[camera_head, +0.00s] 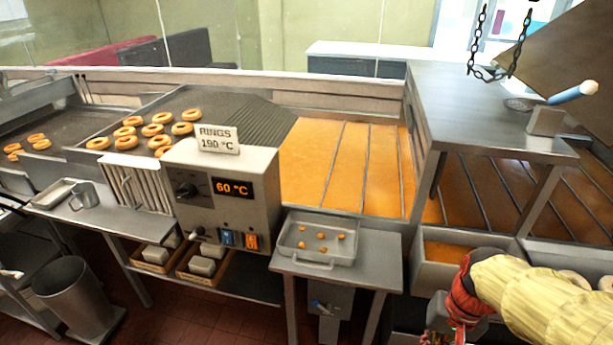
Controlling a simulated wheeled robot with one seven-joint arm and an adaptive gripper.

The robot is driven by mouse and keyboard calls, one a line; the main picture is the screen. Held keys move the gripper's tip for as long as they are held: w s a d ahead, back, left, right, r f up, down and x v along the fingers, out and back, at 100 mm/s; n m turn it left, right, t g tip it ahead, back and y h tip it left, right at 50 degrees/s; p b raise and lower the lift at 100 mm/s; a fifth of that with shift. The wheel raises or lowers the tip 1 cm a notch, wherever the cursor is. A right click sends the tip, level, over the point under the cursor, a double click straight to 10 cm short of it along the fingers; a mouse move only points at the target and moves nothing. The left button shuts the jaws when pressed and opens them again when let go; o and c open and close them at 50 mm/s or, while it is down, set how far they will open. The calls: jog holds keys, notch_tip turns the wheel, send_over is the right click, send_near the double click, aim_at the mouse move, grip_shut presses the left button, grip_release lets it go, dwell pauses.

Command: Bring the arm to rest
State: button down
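My arm, in a yellow sleeve, reaches in from the right edge of the head view. Its red and dark end with my gripper (440,325) hangs low at the bottom right, in front of a metal bin (437,275) with orange contents. The fingers are small and partly cut off by the lower frame edge, so I cannot tell whether they are open or shut, or whether they hold anything.
A small metal table (385,262) with a shallow tray (290,240) of orange bits stands left of my gripper. A control box (250,200) reads 60 °C under a sign (218,139) reading "RINGS 190 °C". A raised steel table (480,110) stands behind my arm.

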jog(key=s+a+r+n+t, duration=0.1)
jog(key=a+r+n+t, duration=0.1)
jog(key=r, duration=0.4)
jog(key=s+a+r+n+t+h, duration=0.1)
jog(key=s+a+r+n+t, duration=0.1)
jog(key=r, duration=0.5)
jog(key=shift+s+a+r+t, duration=0.2)
jog(key=shift+a+t, duration=0.4)
jog(key=shift+a, duration=0.65)
jog(key=shift+s, duration=0.1)
